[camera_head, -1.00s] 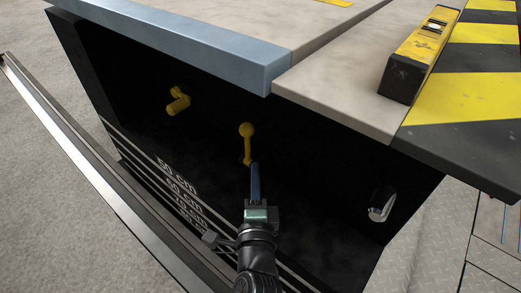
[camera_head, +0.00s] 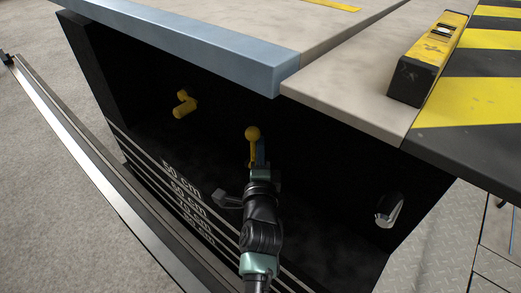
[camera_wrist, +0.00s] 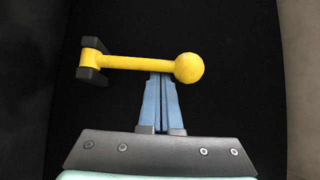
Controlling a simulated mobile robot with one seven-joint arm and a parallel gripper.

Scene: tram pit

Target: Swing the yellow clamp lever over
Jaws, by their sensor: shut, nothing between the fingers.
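The yellow clamp lever (camera_head: 252,149) has a round ball end and stands roughly upright in the head view, on the dark pit wall. In the wrist view the lever (camera_wrist: 138,63) lies across the picture, with its dark pivot bracket (camera_wrist: 92,76) at the left and the ball at the right. My gripper (camera_head: 260,142) is shut and empty, its blue fingers close beside the lever. In the wrist view its fingertips (camera_wrist: 161,75) reach the lever's edge just short of the ball. I cannot tell whether they touch it.
A second yellow handle (camera_head: 184,104) sits further left on the dark wall. A metal knob (camera_head: 388,207) is at the lower right. A long rail (camera_head: 85,160) runs at the left.

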